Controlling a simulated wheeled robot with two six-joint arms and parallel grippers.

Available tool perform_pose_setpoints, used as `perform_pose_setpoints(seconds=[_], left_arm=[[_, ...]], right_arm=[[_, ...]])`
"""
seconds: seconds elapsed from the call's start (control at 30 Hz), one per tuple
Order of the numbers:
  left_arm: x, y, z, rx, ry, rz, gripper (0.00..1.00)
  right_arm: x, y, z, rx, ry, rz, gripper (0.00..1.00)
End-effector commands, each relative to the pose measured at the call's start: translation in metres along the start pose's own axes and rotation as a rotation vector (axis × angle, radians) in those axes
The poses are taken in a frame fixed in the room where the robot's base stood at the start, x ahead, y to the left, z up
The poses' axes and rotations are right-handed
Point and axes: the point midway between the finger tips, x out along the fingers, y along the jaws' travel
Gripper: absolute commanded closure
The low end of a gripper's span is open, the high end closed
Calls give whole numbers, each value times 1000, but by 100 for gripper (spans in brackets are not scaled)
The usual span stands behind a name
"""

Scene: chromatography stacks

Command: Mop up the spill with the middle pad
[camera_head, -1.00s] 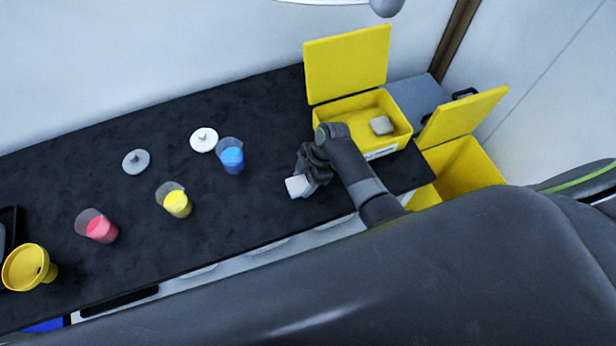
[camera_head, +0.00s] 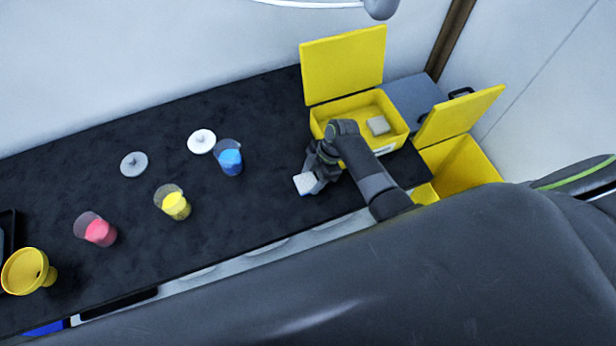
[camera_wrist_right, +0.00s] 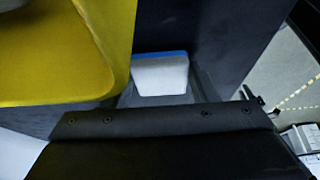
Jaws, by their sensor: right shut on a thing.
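A white pad (camera_head: 305,184) is held in my right gripper (camera_head: 314,178), over the front right part of the black counter. In the right wrist view, the pad (camera_wrist_right: 160,76) shows a blue edge and sits between the fingers of the gripper (camera_wrist_right: 160,90). I cannot tell whether the pad touches the counter. Another pad, greyish (camera_head: 378,125), lies in the open yellow box. I make out no spill; the arm and gripper hide part of the counter. My left gripper is not in view.
The yellow box (camera_head: 330,108) has its lid raised; a lower yellow bin (camera_head: 470,165) stands right of the counter (camera_head: 130,225). Beakers with blue (camera_head: 230,160), yellow (camera_head: 175,205) and red (camera_head: 98,231) contents stand left, with two round lids (camera_head: 201,141) behind and a yellow funnel (camera_head: 28,271).

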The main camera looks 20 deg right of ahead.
Motion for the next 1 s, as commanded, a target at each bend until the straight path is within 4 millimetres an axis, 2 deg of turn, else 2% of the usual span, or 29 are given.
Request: perform_pose_setpoints(seconds=[0.17,0.47,1.0], left_arm=[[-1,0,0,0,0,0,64],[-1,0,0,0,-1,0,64],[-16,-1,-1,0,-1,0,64]], right_arm=[[-3,0,7,0,-2,0,68],[-3,0,7,0,-1,0,68],[3,-18,-10,0,0,-1,68]])
